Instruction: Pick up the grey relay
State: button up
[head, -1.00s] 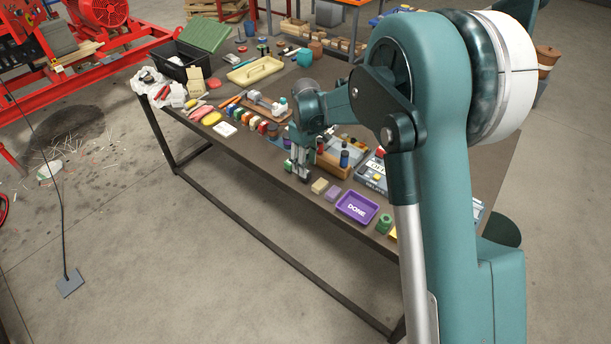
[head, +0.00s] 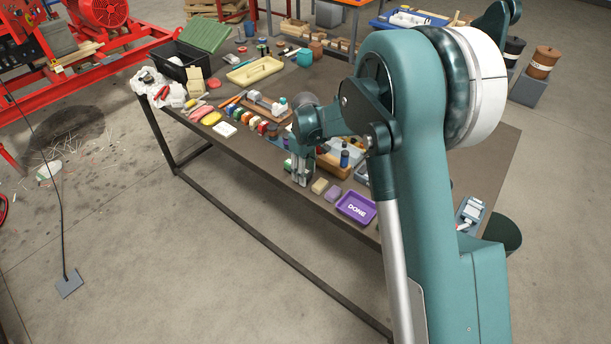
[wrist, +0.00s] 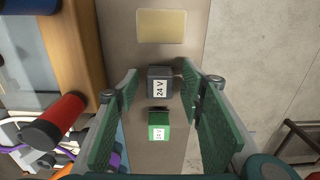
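The grey relay (wrist: 160,84) is a small dark grey block with a white "24 V" label, in the wrist view. It sits on the bench top between the fingertips of my gripper (wrist: 163,90), with a gap on each side. The fingers with green pads are open. A similar green block (wrist: 158,126) stands in line with it, nearer the palm. In the head view my gripper (head: 301,182) points down at the bench's front edge. I cannot make out the grey relay there.
A pale yellow block (wrist: 162,25) lies beyond the relay. A wooden rack (wrist: 75,45) and a red cylinder (wrist: 55,120) are close on the left. The purple DONE tray (head: 356,208) lies right of my gripper. The bench edge is close on the wrist view's right.

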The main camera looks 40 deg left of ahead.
jog(key=c, duration=0.9)
jog(key=shift+r+p, duration=0.45)
jog(key=shift+r, duration=4.55)
jog(key=shift+c, duration=0.3)
